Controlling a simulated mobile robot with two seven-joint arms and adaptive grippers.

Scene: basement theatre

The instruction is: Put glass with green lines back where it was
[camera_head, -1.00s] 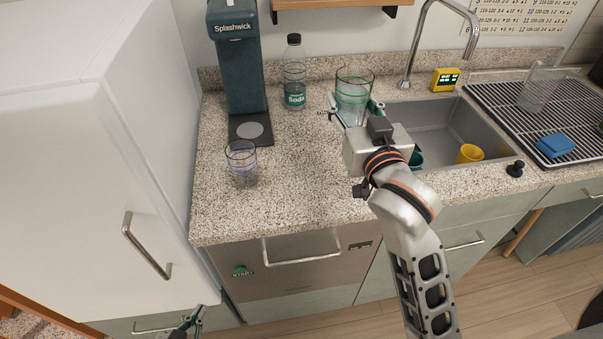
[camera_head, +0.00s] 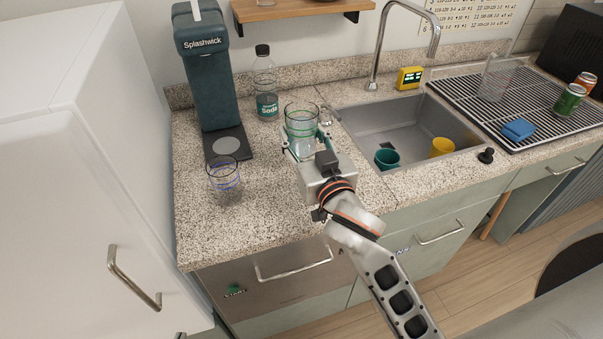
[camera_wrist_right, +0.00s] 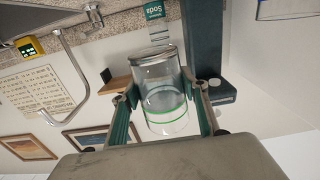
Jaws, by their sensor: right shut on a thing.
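The glass with green lines (camera_head: 302,131) is clear, with green bands near its rim. It is upright between the fingers of my right gripper (camera_head: 307,150), over the counter left of the sink. The right wrist view shows the glass (camera_wrist_right: 162,92) between both green-padded fingers of the gripper (camera_wrist_right: 166,100); that view is upside down. I cannot tell whether its base touches the counter. A second glass with blue lines (camera_head: 224,178) stands at the left on the counter, apart from the gripper. My left gripper is not clearly visible.
A Splashwick machine (camera_head: 211,90) and a soda bottle (camera_head: 265,88) stand behind. The sink (camera_head: 409,121) holds teal (camera_head: 387,158) and yellow (camera_head: 442,147) cups. The drying rack (camera_head: 463,98) carries a clear glass (camera_head: 493,80), a blue sponge (camera_head: 518,129) and cans. A wall shelf (camera_head: 300,9) hangs above.

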